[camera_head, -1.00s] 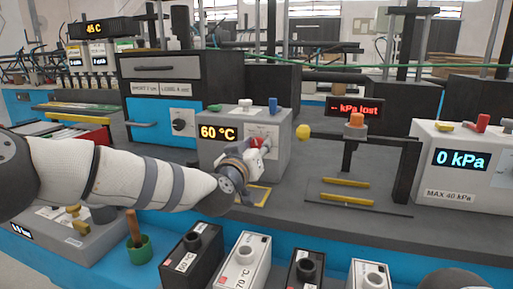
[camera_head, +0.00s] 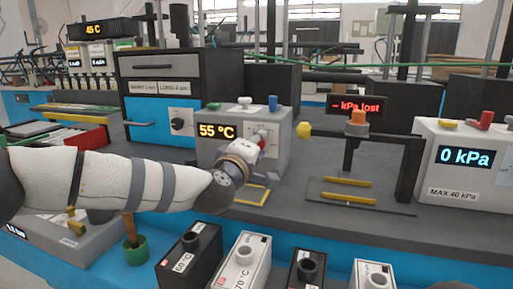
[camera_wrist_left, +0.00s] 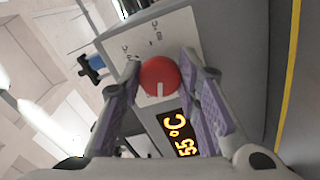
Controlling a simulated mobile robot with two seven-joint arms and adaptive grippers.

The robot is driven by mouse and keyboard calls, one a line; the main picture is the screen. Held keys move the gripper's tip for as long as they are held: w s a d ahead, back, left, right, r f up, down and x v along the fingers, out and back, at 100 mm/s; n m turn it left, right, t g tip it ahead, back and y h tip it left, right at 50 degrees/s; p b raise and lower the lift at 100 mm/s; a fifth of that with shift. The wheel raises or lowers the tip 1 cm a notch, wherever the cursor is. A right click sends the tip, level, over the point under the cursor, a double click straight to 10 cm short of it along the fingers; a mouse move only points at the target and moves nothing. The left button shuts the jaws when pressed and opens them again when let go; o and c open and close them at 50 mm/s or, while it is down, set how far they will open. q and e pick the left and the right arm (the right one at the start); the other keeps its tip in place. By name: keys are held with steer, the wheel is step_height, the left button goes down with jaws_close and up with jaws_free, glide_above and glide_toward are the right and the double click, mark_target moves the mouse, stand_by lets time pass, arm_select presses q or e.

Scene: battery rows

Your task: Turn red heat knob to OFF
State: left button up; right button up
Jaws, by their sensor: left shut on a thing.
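The red heat knob (camera_wrist_left: 159,73) sits on the white dial plate of a grey box (camera_head: 212,152). My left gripper (camera_wrist_left: 158,80) is shut on the knob, one purple-padded finger on each side. In the head view the gripper (camera_head: 257,146) covers most of the knob. My right gripper is not in view.
A blue switch (camera_head: 273,103) and a white one (camera_head: 245,102) stand on top of the box. A press stand with an orange top (camera_head: 357,119) is further right. Several battery blocks (camera_head: 240,262) stand in front.

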arm_select(q)
steer(key=shift+f+n+b, duration=0.1)
steer(key=shift+n+b, duration=0.4)
steer(key=shift+n, duration=1.5)
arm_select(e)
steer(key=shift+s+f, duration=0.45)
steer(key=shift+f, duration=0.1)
arm_select(q)
steer(key=shift+c, duration=0.2)
steer(key=o, duration=1.2)
steer(key=shift+c, duration=0.2)
steer(key=v, duration=1.2)
